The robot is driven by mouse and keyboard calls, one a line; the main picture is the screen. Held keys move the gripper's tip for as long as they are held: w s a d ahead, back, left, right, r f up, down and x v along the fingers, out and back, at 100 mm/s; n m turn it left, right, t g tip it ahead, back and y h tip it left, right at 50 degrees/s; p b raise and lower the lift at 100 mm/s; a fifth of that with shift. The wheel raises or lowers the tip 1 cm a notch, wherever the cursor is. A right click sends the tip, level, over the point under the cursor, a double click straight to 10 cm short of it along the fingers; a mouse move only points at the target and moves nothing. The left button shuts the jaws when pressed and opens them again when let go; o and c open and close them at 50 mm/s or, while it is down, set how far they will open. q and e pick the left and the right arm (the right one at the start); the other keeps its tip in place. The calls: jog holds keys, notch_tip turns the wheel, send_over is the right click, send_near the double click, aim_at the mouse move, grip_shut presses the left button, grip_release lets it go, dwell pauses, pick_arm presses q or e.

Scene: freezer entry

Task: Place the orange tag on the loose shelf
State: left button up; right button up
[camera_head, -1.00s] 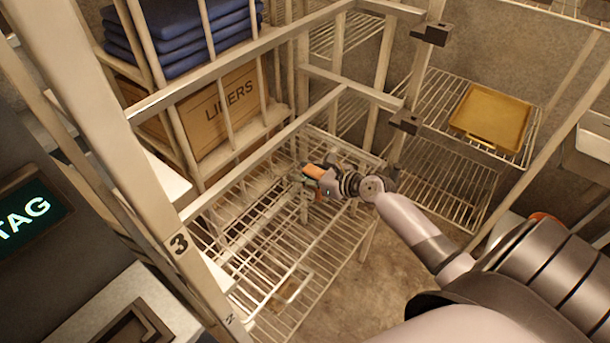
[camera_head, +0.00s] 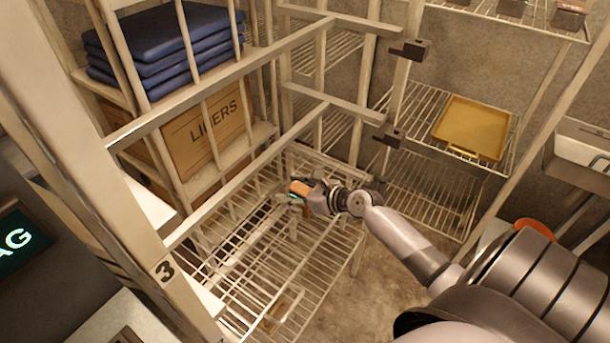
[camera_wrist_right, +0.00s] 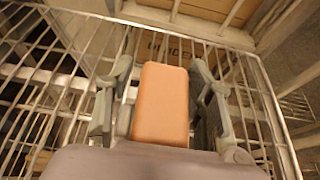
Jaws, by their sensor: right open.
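The orange tag (camera_head: 299,187) is a small rounded block at the tip of my right gripper (camera_head: 293,196). In the right wrist view the tag (camera_wrist_right: 162,104) lies between the two grey fingers of the gripper (camera_wrist_right: 160,70), which are apart, with a visible gap on the left side. The wire shelf (camera_head: 262,262), which I take for the loose shelf, is low inside the frame, under and around the gripper in the head view. Whether the tag touches its wires I cannot tell. My left gripper is out of view.
A box marked LINERS (camera_head: 208,133) and folded blue cloths (camera_head: 165,45) stand behind bars on the left. A post with a "3" label (camera_head: 165,269) is in front. A yellow tray (camera_head: 472,128) lies on another wire rack at the right. Much of the low wire shelf is bare.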

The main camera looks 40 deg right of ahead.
jog(key=v, duration=1.1)
jog(key=shift+s+p, duration=0.35)
jog(key=shift+s, duration=0.05)
jog(key=shift+s+d, duration=0.1)
